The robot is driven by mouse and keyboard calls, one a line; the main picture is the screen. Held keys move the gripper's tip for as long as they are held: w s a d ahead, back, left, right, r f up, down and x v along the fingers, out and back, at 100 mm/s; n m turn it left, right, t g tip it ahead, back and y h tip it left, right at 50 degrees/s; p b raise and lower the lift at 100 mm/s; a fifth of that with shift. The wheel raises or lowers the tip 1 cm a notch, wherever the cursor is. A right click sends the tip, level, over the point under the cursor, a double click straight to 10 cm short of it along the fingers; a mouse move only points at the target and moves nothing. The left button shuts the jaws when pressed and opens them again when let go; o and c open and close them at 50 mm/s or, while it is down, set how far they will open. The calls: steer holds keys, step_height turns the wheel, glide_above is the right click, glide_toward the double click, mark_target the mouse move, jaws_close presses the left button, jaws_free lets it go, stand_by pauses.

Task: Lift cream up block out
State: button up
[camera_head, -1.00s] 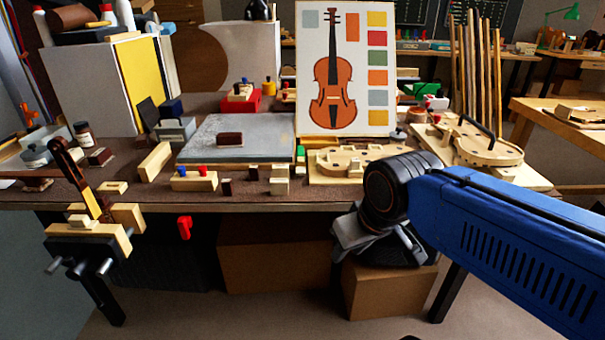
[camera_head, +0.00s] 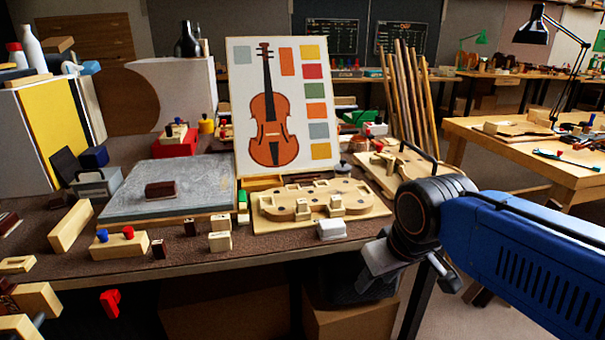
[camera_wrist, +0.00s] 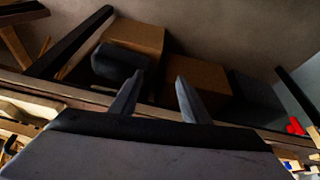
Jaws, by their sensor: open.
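A pale wooden violin mould (camera_head: 375,204) lies flat near the bench's front edge. Small cream blocks sit in it, including one at its front right (camera_head: 336,206) and one at its front left (camera_head: 303,208). I cannot tell which is the "up" block. A whitish block (camera_head: 332,229) sits at the mould's front edge. My gripper (camera_head: 412,272) is to the right of the mould, off the bench's front edge and touching none of the blocks. In the wrist view, my gripper (camera_wrist: 158,92) has two parted fingers with nothing between them; no cream mould block can be made out there.
Small cream blocks (camera_head: 220,240) and dark blocks stand left of the mould. A grey slab (camera_head: 190,195) lies behind them. A second violin form (camera_head: 410,172) lies at the right. Cardboard boxes (camera_wrist: 135,38) stand under the bench. The bench's front edge (camera_head: 190,265) lies before the mould.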

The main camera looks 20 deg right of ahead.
steer(key=w+a+r+n+g, duration=0.25)
steer(key=w+r+n, duration=0.55)
steer(key=w+r, duration=0.6)
steer(key=n+g, duration=0.2)
steer(key=n, duration=0.6)
glide_toward(302, 201)
step_height(302, 201, down, 9)
steer(key=shift+w+f, duration=0.1)
steer(key=shift+w, duration=0.05)
steer(key=c, duration=1.1)
steer(key=shift+o, duration=0.2)
